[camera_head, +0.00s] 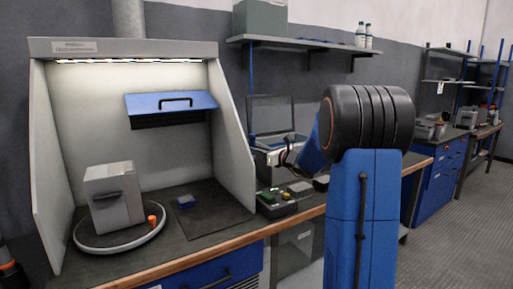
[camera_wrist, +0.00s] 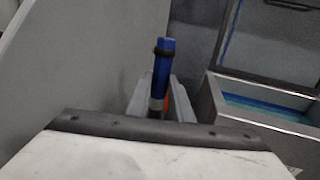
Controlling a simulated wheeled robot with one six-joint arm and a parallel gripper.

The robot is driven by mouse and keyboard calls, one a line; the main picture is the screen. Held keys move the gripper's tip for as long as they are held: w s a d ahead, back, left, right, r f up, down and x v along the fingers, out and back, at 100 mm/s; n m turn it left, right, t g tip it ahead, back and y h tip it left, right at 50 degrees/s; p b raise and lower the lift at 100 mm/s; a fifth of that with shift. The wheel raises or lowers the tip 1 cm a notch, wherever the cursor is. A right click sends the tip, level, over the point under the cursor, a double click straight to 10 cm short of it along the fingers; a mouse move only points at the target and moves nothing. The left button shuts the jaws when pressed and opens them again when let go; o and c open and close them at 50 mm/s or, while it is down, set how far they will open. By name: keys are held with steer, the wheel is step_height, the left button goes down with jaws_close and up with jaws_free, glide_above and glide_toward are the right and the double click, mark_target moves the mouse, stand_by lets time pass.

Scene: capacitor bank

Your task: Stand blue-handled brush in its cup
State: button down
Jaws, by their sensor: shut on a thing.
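The blue-handled brush (camera_wrist: 162,70) stands out in the wrist view, with a dark band near its top and a paler section lower down. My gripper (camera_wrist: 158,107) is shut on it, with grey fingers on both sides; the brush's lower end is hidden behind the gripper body. In the head view my gripper (camera_head: 284,156) is small, held in the air right of the hood, and the brush is hard to make out there. A small orange, cup-like thing (camera_head: 152,221) is on the round turntable; I cannot tell for certain whether it is the brush's cup.
The hood's right wall (camera_head: 233,150) stands between my gripper and the turntable (camera_head: 92,247). A grey box (camera_head: 113,197) stands on the turntable. An open-lidded case (camera_head: 272,118) and a device (camera_head: 276,203) are right of the hood.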

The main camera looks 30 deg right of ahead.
step_height(320, 180, down, 9)
stand_by(1.1)
stand_by(0.3)
steer(key=c, duration=1.5)
jaws_free()
steer(key=shift+s, duration=0.1)
steer(key=v, duration=1.7)
steer(key=shift+s+d, duration=0.1)
